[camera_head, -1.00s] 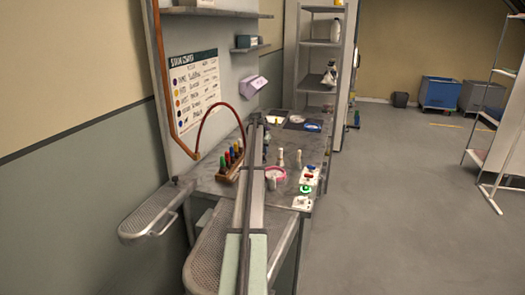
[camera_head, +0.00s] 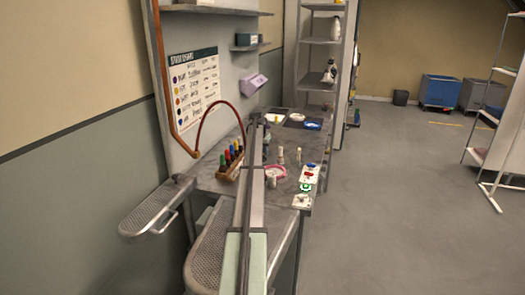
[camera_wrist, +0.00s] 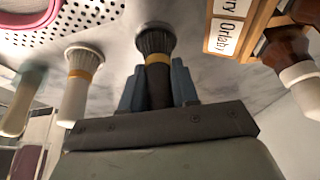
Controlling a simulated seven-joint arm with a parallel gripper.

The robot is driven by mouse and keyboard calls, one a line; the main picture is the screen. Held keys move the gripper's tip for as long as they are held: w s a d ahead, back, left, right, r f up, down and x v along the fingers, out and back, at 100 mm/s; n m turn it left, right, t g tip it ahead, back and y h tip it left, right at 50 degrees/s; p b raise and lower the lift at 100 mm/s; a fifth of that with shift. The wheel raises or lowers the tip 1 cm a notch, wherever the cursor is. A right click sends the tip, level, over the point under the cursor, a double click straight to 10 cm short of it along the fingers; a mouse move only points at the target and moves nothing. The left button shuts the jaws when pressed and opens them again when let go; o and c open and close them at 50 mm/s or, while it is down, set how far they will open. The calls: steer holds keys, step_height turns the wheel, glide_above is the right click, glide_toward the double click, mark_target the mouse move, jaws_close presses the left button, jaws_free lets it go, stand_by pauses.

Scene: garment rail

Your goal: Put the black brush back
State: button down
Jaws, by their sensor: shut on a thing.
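The black brush (camera_wrist: 156,50) is in my gripper (camera_wrist: 157,84) in the wrist view. It has dark bristles, a yellow band and a dark handle, and its bristles point away from the gripper. Both blue-grey fingers are shut around the handle. A wooden rack (camera_wrist: 262,14) with white labels, one partly reading "ry", is at the upper right of the wrist view, apart from the brush. In the head view a wooden rack (camera_head: 229,174) with several coloured upright pieces stands on the bench, left of my arm. My arm hides the gripper and brush there.
A pink-rimmed dish (camera_head: 275,173) and cards (camera_head: 310,174) are right of my arm. A red-brown hose (camera_head: 222,103) arches behind the rack.

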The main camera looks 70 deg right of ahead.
steer(key=shift+c, duration=2.3)
jaws_free()
steer(key=shift+r, duration=0.15)
steer(key=shift+r, duration=3.6)
